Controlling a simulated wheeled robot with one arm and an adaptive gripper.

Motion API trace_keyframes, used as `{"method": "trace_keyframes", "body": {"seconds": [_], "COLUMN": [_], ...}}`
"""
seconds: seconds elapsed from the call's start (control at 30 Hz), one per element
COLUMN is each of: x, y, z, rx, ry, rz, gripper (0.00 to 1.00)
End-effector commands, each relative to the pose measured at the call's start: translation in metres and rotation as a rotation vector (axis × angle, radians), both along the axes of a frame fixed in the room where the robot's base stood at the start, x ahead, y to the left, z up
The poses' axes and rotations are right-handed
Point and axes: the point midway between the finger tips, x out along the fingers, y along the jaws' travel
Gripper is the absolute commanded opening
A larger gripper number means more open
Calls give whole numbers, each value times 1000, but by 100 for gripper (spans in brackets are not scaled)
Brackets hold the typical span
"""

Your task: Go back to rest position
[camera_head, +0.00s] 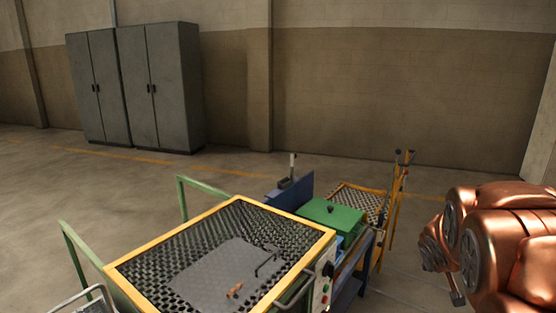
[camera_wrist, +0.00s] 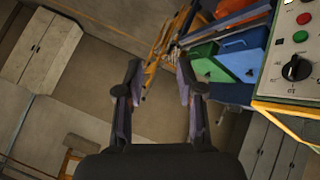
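My copper-coloured arm (camera_head: 500,240) reaches in from the right edge in the head view, folded close. In the wrist view my gripper (camera_wrist: 160,85) shows two dark fingers standing well apart with nothing between them. The gripper is open and empty, held in the air. No object touches the fingers. In the head view the fingers cannot be made out clearly.
A yellow-framed mesh cart (camera_head: 128,262) stands in front, with a hooked rod and small orange piece on its plate. Behind it are a green box (camera_head: 330,214) and a yellow trolley (camera_head: 392,215). Grey cabinets (camera_head: 160,85) line the wall. Floor at left is clear.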

Motion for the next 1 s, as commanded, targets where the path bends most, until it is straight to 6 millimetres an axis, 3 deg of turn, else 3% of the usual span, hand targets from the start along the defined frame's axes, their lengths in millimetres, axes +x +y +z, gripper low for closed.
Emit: {"method": "trace_keyframes", "body": {"seconds": [0.27,0.7,0.83,1.0], "x": [-114,-311,-351,-372], "y": [56,180,203,215], "z": [0,-12,-11,-10], "rx": [125,381,426,450], "ry": [218,653,747,796], "rz": [-130,-127,-102,-85], "gripper": [38,38,38,38]}}
